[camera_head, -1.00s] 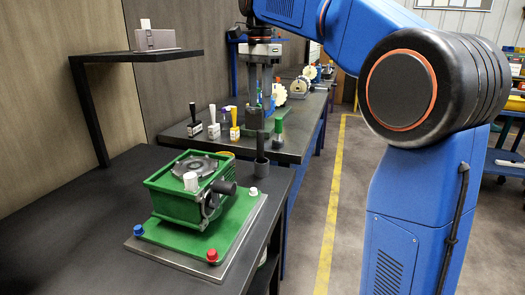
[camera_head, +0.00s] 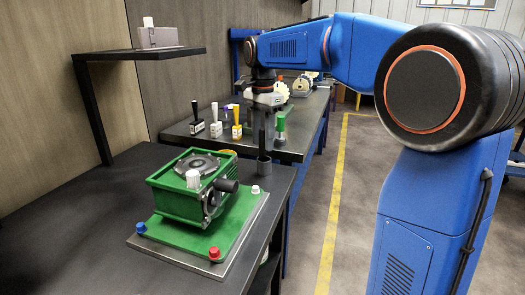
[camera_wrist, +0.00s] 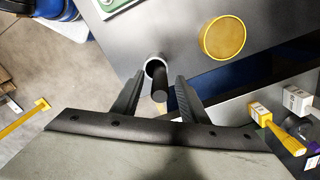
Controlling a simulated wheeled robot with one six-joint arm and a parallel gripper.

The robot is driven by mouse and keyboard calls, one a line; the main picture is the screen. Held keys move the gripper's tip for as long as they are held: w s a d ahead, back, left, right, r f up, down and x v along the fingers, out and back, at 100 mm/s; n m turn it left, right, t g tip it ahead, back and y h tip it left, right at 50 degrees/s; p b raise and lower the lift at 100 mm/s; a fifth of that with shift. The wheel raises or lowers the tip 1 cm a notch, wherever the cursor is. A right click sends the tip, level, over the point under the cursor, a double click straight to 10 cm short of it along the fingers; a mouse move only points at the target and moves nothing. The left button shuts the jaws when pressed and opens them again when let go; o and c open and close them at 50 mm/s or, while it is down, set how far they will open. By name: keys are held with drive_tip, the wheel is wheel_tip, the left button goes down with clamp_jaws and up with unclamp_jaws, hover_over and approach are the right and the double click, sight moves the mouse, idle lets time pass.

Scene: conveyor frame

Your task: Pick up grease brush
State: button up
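A dark cup (camera_head: 264,167) stands on the near table's far right corner, with a slim black handle upright in it. I take this handle to be the grease brush (camera_wrist: 160,88); its brush end is hidden in the cup. The cup's pale rim (camera_wrist: 154,62) shows in the wrist view. My gripper (camera_wrist: 161,76) points down over the cup and is open. Its two fingers stand on either side of the handle, with a visible gap to each. In the head view my gripper (camera_head: 263,138) is right above the cup and largely hides the handle.
A green gearbox (camera_head: 190,190) on a green base sits on the near table. A yellow round lid (camera_wrist: 224,38) lies close to the cup. Several coloured-handled tools and a green-handled one (camera_head: 281,122) stand on the far table. A gap separates the tables.

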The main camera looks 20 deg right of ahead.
drive_tip(key=shift+f, duration=1.45)
clamp_jaws()
drive_tip(key=shift+r, duration=0.1)
wheel_tip(320, 180, up, 10)
drive_tip(key=shift+f, duration=0.1)
